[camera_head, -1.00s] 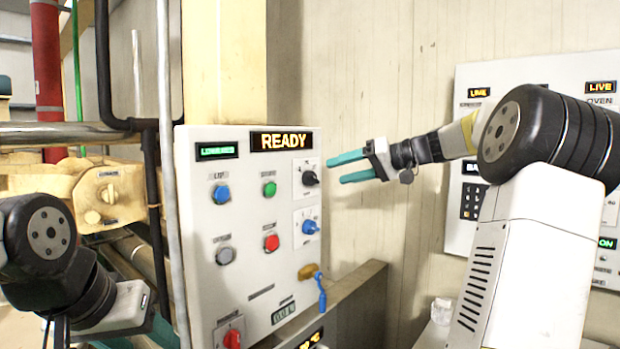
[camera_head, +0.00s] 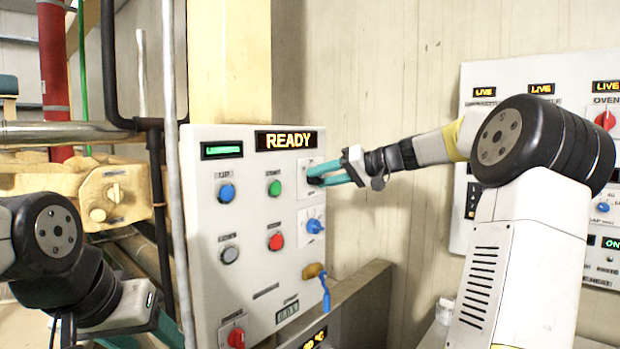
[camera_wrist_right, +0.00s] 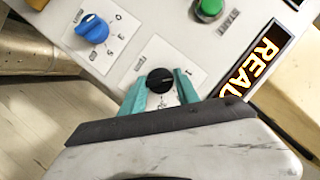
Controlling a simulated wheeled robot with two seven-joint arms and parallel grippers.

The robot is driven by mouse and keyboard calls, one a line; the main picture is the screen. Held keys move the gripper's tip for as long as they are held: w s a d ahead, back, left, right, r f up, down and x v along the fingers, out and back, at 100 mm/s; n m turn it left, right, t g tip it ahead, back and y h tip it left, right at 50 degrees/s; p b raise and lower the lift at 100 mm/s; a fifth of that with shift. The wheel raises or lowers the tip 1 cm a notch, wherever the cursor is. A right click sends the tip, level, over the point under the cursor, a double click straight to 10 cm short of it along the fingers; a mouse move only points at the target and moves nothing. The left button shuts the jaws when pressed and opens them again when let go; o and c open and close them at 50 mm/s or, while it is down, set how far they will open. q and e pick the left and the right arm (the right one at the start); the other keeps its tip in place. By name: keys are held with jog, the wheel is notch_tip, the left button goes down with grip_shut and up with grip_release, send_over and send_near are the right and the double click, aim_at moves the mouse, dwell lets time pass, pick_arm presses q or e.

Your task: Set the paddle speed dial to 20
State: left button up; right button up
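The control panel (camera_head: 255,260) stands in the middle of the head view, with a lit READY sign (camera_head: 286,140). A black dial (camera_wrist_right: 160,80) sits on a white plate on this panel. My right gripper (camera_head: 320,174) reaches it from the right; in the right wrist view its teal fingers (camera_wrist_right: 160,92) stand on both sides of the black dial, apart from each other. Contact with the dial cannot be told. The scale and pointer are too small to read. A blue dial (camera_head: 315,226) sits below.
The panel also has blue, green (camera_head: 274,188), grey and red (camera_head: 276,241) buttons, a blue-handled lever (camera_head: 325,292) and a red switch (camera_head: 236,337). A second white panel (camera_head: 560,75) hangs at the right behind my right arm. Pipes (camera_head: 175,200) run left of the panel.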

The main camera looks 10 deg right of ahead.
grip_shut()
jog(key=shift+w+d+f+m+y, duration=0.1)
jog(key=shift+m+y, duration=0.55)
jog(key=shift+m, duration=0.65)
jog(key=shift+s+f+m+y, duration=0.1)
jog(key=shift+m+y, duration=0.6)
jog(key=shift+m, duration=0.6)
jog(key=shift+w+d+f+m+y, duration=0.1)
jog(key=shift+m+y, duration=0.55)
jog(key=shift+m, duration=0.65)
jog(key=o, duration=0.8)
grip_release()
jog(key=shift+o, duration=0.2)
